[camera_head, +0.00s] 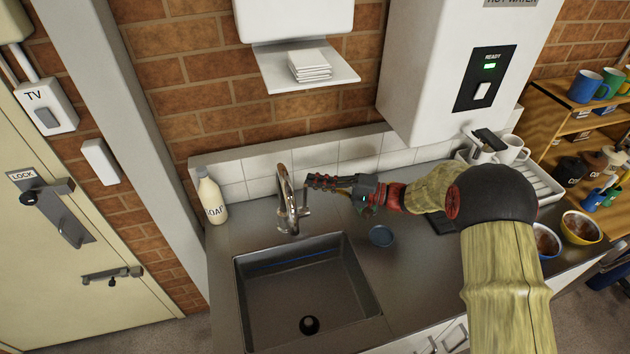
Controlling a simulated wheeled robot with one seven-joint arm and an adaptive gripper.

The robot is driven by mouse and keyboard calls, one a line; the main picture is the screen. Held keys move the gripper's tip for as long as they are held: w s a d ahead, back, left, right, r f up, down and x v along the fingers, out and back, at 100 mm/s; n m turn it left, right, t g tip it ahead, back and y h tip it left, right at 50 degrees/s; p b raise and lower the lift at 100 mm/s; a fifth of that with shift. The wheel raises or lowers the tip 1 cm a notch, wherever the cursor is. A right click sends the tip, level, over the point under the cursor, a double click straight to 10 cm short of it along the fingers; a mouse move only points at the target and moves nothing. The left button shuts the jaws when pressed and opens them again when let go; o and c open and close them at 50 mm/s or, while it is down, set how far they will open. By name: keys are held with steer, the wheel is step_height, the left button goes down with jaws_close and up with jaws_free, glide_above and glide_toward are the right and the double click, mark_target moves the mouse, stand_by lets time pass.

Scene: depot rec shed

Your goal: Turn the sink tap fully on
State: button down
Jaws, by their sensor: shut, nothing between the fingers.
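The sink tap (286,202) is a curved chrome spout standing behind the metal sink (305,290). Its lever is hard to make out; a short piece shows at the tap's right side, close to my fingertips. No water stream shows in the basin. My gripper (312,181) is shut and empty, reaching in from the right with its dark fingertips just right of the tap's upper part. I cannot tell whether the fingertips touch the tap.
A soap bottle (211,199) stands left of the tap. A white water heater (432,65) and a paper-towel shelf (304,75) hang above. A rack with mugs (511,150) stands at the right.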

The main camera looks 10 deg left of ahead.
steer(key=shift+f, duration=0.1)
steer(key=shift+s+d+n+b, duration=0.2)
steer(key=shift+n+b, duration=0.1)
steer(key=shift+b, duration=0.3)
steer(key=shift+s+y+b, duration=0.2)
steer(key=shift+y+b, duration=0.1)
steer(key=s+d+f+b, duration=0.1)
steer(key=s+d+b, duration=0.2)
steer(key=s+b, duration=0.1)
steer(key=shift+s+f+n, duration=0.2)
steer(key=shift+s+n, duration=0.2)
steer(key=shift+s, duration=0.5)
stand_by(0.4)
